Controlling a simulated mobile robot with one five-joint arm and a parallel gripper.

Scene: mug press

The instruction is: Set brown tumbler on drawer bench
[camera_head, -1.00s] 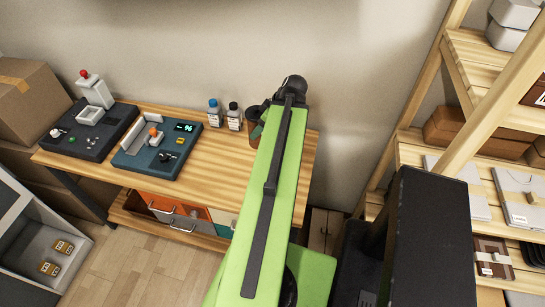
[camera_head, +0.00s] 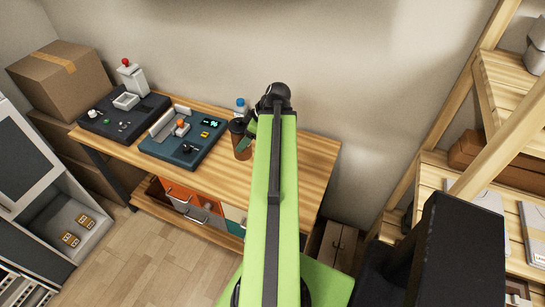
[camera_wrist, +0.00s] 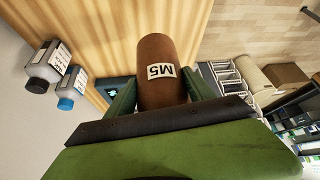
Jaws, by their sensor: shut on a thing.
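The brown tumbler (camera_head: 242,148) with a dark lid shows just left of my arm in the head view, over the drawer bench (camera_head: 312,165). Its brown body with a white M5 label (camera_wrist: 160,58) fills the middle of the wrist view. My gripper (camera_wrist: 163,92) is shut on the tumbler, with one green finger on each side. In the head view the gripper (camera_head: 252,130) is partly hidden by my arm. The bench top also shows behind the tumbler in the wrist view (camera_wrist: 105,25). I cannot tell whether the tumbler's base touches the wood.
A teal device (camera_head: 183,148) and a dark device with a red knob (camera_head: 122,112) stand on the bench's left. A blue-capped bottle (camera_head: 240,104) stands behind the tumbler; a second bottle (camera_wrist: 45,66) shows in the wrist view. The bench's right end is clear. A shelf rack (camera_head: 500,130) stands right.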

